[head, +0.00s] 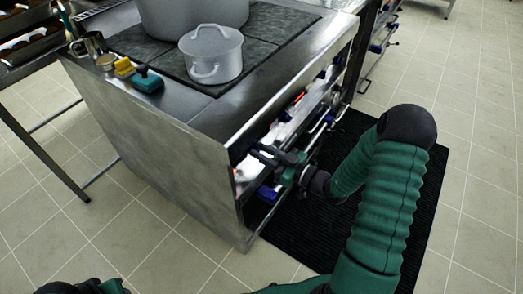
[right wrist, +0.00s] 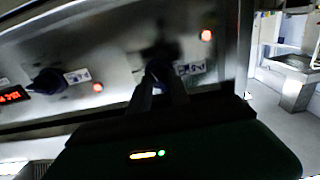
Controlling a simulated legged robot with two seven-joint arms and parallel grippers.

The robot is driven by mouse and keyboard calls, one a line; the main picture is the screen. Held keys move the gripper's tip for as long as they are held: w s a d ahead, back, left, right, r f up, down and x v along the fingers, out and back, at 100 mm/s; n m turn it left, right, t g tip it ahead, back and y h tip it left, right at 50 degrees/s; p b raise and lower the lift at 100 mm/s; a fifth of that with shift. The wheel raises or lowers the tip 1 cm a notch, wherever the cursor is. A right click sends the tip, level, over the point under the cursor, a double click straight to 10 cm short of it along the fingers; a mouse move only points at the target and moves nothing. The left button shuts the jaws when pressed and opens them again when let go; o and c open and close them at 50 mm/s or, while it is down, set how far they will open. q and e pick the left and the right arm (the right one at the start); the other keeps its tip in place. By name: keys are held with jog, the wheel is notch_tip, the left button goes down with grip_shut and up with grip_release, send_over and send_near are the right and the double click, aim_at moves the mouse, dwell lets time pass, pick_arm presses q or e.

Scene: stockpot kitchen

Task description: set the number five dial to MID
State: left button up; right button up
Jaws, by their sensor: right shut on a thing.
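The stove's front control panel fills the right wrist view, with dark blue dials on bare metal. My right gripper (head: 268,160) reaches the front of the stove in the head view. In the right wrist view its fingers (right wrist: 158,84) are shut on the dial (right wrist: 160,70) nearest the panel's right end. The fingers hide most of that dial, and its pointer cannot be read. A small white label (right wrist: 190,69) sits beside it, too blurred to read. My left gripper is not in view.
Another dial (right wrist: 48,81) sits to the left on the panel, near a red display (right wrist: 12,96). Red lights (right wrist: 206,35) glow on the panel.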

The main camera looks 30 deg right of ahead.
aim_at(259, 151)
jog(key=shift+w+a+r+p, duration=0.2)
jog(key=shift+w+r+p, duration=0.15)
jog(key=shift+r+p, duration=0.05)
grip_shut()
jog(key=m+p, duration=0.2)
jog(key=p, duration=0.2)
jog(key=shift+r+m, duration=0.2)
jog(key=shift+m, duration=0.2)
jog(key=shift+f, duration=0.2)
jog(key=shift+f+m, duration=0.15)
jog(key=shift+m, duration=0.15)
jog(key=o, duration=1.1)
grip_release()
jog(key=shift+o, duration=0.6)
jog(key=shift+s+d, duration=0.1)
jog(key=shift+s, duration=0.05)
jog(key=shift+o, duration=0.2)
jog(key=v, duration=0.1)
jog(key=p+v, duration=0.1)
jog(key=v, duration=0.2)
jog(key=shift+s+d+f, duration=0.2)
jog(key=shift+s+f, duration=0.05)
jog(key=shift+f, duration=0.1)
jog(key=p+v, duration=0.2)
jog(key=v, duration=1)
jog(key=shift+s, duration=0.35)
